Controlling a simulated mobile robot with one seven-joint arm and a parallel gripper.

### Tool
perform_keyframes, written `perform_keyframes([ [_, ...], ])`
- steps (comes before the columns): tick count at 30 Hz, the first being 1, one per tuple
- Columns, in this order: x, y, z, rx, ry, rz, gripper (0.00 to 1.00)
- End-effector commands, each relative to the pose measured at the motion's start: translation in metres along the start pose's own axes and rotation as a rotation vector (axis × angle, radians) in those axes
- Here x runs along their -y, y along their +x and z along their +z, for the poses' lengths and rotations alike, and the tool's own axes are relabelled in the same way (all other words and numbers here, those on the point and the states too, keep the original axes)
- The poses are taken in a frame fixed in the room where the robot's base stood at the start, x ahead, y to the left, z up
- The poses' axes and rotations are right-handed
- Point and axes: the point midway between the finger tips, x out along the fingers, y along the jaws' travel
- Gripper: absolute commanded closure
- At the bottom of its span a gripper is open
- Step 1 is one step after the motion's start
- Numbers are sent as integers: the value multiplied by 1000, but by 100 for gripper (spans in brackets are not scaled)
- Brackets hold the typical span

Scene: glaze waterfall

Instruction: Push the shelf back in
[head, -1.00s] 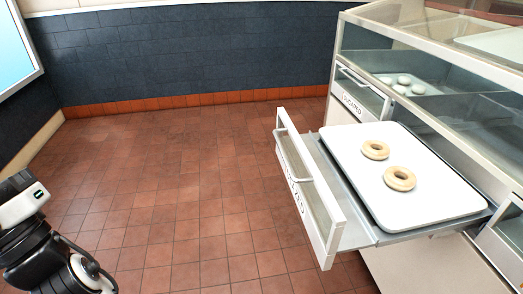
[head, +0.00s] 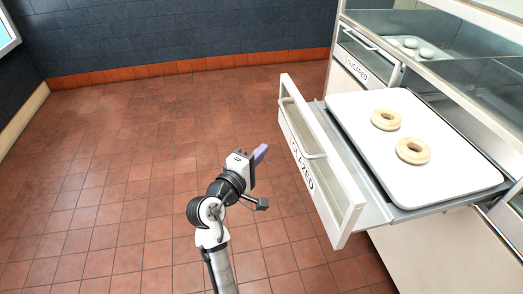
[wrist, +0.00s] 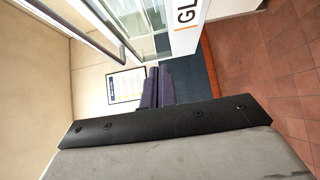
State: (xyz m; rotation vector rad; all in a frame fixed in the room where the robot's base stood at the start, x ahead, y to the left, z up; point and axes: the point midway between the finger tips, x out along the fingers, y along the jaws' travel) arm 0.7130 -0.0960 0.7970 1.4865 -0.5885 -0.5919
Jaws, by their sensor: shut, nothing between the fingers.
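The shelf is a pulled-out drawer marked GLAZED (head: 312,165), jutting left from the display case in the head view. Its white front frame has a glass pane and a bar handle (head: 300,130). It carries a white tray (head: 440,185) with two ring donuts, one nearer (head: 412,151) and one farther (head: 386,120). My gripper (head: 261,153) is shut and empty, with purple fingers, just left of the drawer front and apart from it. In the wrist view my fingers (wrist: 158,88) are together, with part of the drawer front (wrist: 185,30) above them.
A shut-looking drawer marked SUGARED (head: 356,68) sits farther along the case, with pale round donuts behind glass. The glass display case (head: 450,75) stands at the right. The red tiled floor (head: 120,170) at the left is clear.

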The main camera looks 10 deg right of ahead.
Motion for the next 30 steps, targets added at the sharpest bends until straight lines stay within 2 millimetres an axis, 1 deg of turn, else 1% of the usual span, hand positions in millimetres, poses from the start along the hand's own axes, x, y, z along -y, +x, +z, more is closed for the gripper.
perform_keyframes([
  [1, -2, 12, 1, 4, -1, 1, 100],
  [3, -2, 28, 1, 4, 0, 2, 100],
  [10, -3, 76, 0, 1, 2, 2, 100],
  [12, -2, 83, 11, 2, 3, 0, 100],
  [15, -2, 91, 20, 1, 2, 0, 100],
  [19, -1, 98, 25, -2, 3, 1, 100],
  [30, 0, 99, 27, -4, 3, 1, 100],
])
